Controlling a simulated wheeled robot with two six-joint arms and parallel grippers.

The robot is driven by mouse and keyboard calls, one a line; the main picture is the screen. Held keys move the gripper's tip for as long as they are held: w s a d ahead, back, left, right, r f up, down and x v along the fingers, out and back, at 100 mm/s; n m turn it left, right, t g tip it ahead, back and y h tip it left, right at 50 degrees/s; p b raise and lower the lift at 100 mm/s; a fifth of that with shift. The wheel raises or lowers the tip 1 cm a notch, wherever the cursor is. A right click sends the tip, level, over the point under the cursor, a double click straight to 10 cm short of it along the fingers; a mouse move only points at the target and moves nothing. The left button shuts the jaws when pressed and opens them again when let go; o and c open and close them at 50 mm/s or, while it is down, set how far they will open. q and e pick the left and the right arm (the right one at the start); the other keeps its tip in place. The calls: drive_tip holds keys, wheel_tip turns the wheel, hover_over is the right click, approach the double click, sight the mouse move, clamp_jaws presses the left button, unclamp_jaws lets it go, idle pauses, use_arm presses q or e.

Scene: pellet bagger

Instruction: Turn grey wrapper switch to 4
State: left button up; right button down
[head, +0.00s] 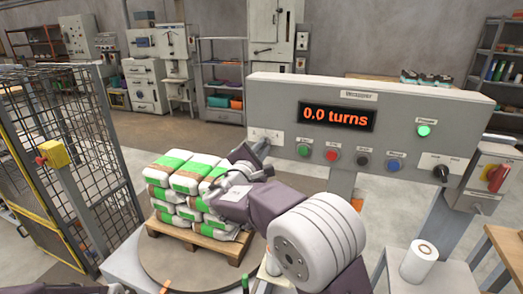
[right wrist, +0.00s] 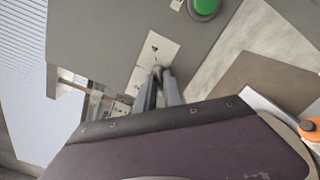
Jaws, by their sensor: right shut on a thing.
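The grey wrapper panel (head: 395,105) stands in front of me, with a display (head: 337,116) reading 0.0 turns. At its left end is a pale switch plate (head: 272,134), also in the right wrist view (right wrist: 158,48). My left gripper is not in view.
Green, red, black and blue buttons (head: 348,157) line the panel, with another dark knob (head: 440,172) at right. A red-handled switch box (head: 494,178) stands beyond. A pallet (head: 205,243) of stacked bags is behind my right arm. A wire cage (head: 60,140) is at left.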

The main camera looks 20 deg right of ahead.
drive_tip(key=c, duration=1.5)
unclamp_jaws()
drive_tip(key=shift+o, duration=0.2)
drive_tip(key=v, duration=0.9)
drive_tip(key=shift+b, duration=0.35)
